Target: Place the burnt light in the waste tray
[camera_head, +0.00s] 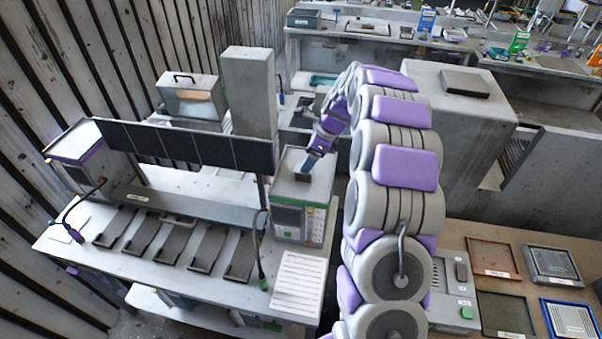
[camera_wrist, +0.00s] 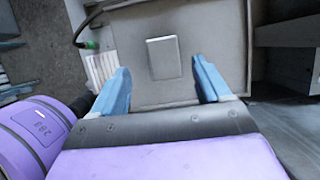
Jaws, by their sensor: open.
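My gripper (camera_head: 312,162) is above a grey box-shaped unit (camera_head: 318,215) with a green-edged front panel. In the wrist view its two blue fingers (camera_wrist: 162,75) are spread wide with nothing between them. A small flat rectangular piece (camera_wrist: 163,58) lies on top of the unit, just beyond the fingertips. I cannot tell for sure whether it is the burnt light. At the lower right, a red-rimmed tray (camera_head: 495,257) lies on a brown bench among other trays. Their labels are too small to read, so I cannot tell which is the waste tray.
A blue-rimmed tray (camera_head: 572,320), a dark tray (camera_head: 506,317) and a grey ribbed tray (camera_head: 552,265) share the bench. Dark panels (camera_head: 185,148) stand on the left workbench, beside the unit. A tall grey post (camera_head: 249,95) rises behind them. A hose (camera_head: 262,250) hangs near the unit.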

